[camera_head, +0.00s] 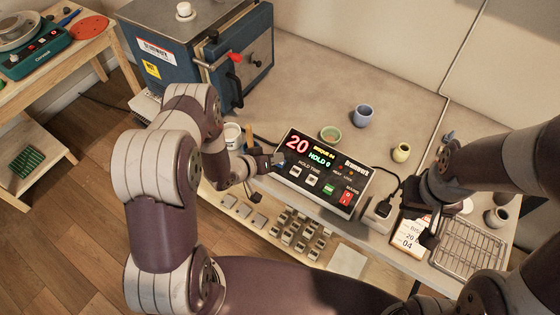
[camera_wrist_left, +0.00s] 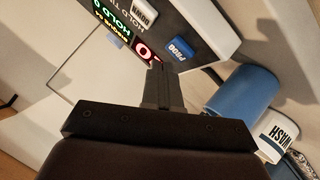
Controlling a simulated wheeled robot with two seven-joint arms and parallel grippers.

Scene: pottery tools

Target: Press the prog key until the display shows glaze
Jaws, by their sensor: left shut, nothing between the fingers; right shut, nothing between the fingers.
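The dark kiln controller (camera_head: 322,203) stands on the table in the head view. Its display (camera_head: 310,150) shows a red 20, a yellow line that seems to read BISQUE 04, and a green HOLD 0. In the left wrist view the blue PROG key (camera_wrist_left: 180,48) is beside the display, with a white DOWN key (camera_wrist_left: 143,15) further up. My left gripper (camera_head: 277,158) is shut and empty at the controller's left edge. Its tips (camera_wrist_left: 155,68) are just beside the PROG key; contact cannot be told. My right gripper (camera_head: 430,240) is shut and empty near the calendar card.
A blue kiln (camera_head: 205,60) stands at the back left. Small cups, one blue (camera_head: 363,116) and one yellow (camera_head: 401,152), and a green bowl (camera_head: 330,134) stand behind the controller. A wire rack (camera_head: 468,250) lies at the right.

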